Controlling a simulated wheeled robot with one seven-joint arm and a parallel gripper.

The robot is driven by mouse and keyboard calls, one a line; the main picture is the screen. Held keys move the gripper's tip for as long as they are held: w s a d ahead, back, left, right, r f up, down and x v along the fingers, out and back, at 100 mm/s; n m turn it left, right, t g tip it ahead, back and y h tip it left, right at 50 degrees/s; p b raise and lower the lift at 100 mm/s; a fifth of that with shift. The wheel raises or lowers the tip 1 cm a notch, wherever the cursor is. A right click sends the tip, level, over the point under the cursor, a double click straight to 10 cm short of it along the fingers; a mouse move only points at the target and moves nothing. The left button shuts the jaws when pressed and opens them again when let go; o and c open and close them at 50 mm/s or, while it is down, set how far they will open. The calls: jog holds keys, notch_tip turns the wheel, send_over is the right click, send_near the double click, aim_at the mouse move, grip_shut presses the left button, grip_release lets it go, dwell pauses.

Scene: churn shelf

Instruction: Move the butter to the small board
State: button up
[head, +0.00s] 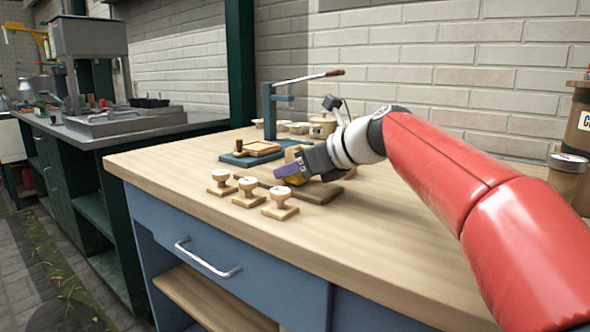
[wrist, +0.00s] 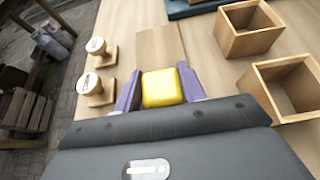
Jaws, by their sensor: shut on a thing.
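The butter (wrist: 163,88) is a yellow block held between the two purple fingers of my gripper (wrist: 158,85). In the head view the butter (head: 296,180) shows only partly under my gripper (head: 290,172). A flat wooden board (wrist: 158,46) lies on the bench just beyond the butter in the wrist view. In the head view a flat brown board (head: 328,191) shows beneath and beside my gripper, partly hidden. I cannot tell how high the butter is above the bench or board.
Several wooden stamps (head: 248,191) stand along the bench's front edge. Two open wooden boxes (wrist: 248,30) are to the right in the wrist view. A blue lever press (head: 268,115) with a blue base stands behind. Bare benchtop (head: 410,225) lies to the right.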

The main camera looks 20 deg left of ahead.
jog(key=shift+f, duration=0.15)
jog(key=o, duration=1.1)
jog(key=shift+c, duration=0.2)
jog(key=shift+d+r, duration=0.1)
jog(key=shift+r, duration=0.15)
jog(key=p+v, duration=0.1)
jog(key=v, duration=1)
jog(key=shift+s+d+r, duration=0.1)
jog(key=shift+s+d, duration=0.1)
jog(key=shift+d, duration=0.1)
